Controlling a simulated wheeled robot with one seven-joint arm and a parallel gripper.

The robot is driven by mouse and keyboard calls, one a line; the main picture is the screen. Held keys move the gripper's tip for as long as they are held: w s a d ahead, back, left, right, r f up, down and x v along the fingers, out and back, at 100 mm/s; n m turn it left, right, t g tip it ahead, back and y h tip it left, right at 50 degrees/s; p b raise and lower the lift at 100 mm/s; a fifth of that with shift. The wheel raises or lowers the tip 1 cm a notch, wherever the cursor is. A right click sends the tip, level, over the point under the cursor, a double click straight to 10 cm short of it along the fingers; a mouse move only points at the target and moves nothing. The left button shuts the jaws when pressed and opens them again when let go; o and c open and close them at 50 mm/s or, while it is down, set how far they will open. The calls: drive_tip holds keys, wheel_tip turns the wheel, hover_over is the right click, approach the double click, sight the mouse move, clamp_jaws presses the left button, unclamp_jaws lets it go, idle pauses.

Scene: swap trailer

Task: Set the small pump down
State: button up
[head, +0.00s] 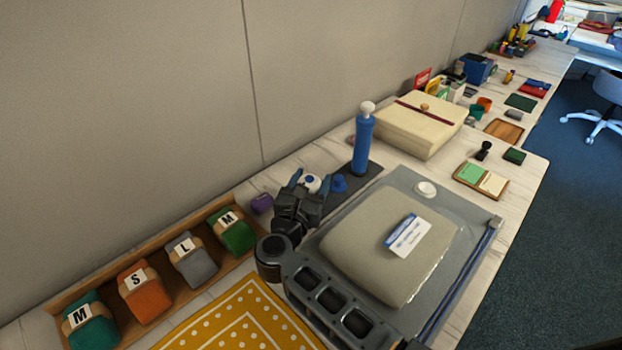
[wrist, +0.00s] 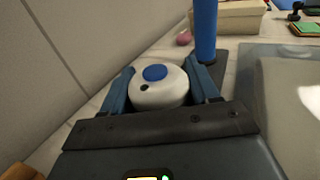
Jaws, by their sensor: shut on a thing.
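The small pump (head: 313,184) is a white rounded body with a blue button on top. It sits between the two blue fingers of my gripper (head: 310,180), which is shut on it. In the wrist view the pump (wrist: 158,94) shows upright between the fingers (wrist: 159,76), with a small dark hole in its side. Its underside is hidden by my gripper, so I cannot tell whether it touches the table. A tall blue cylinder with a white knob (head: 362,145) stands on a dark mat (head: 372,172) just beyond my gripper, with a small blue piece (head: 339,184) beside it.
A grey tray-like unit (head: 470,226) with a beige pillow-shaped bag (head: 372,245) lies right of my gripper. A purple block (head: 262,203) and a wooden rack (head: 68,298) of labelled rolls are left, along the wall. A cream box (head: 415,128) stands farther back.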

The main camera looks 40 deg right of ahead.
drive_tip(key=shift+s+f+b, duration=0.1)
drive_tip(key=shift+f+b, duration=0.75)
drive_tip(key=shift+f, duration=0.05)
idle(0.4)
drive_tip(key=shift+s+f+b, duration=0.1)
drive_tip(key=shift+f+b, duration=0.2)
drive_tip(key=shift+f, duration=0.2)
drive_tip(key=o, duration=1.4)
drive_tip(key=shift+o, duration=0.2)
drive_tip(key=shift+w+r+v, duration=0.1)
drive_tip(key=shift+r+v, duration=0.15)
drive_tip(key=shift+v, duration=1)
drive_tip(key=shift+w+r+v, duration=0.1)
drive_tip(key=shift+r+v, duration=0.15)
drive_tip(key=shift+v, duration=1)
drive_tip(key=shift+w+r+v, duration=0.1)
drive_tip(key=shift+r+v, duration=0.15)
drive_tip(key=shift+v, duration=1.05)
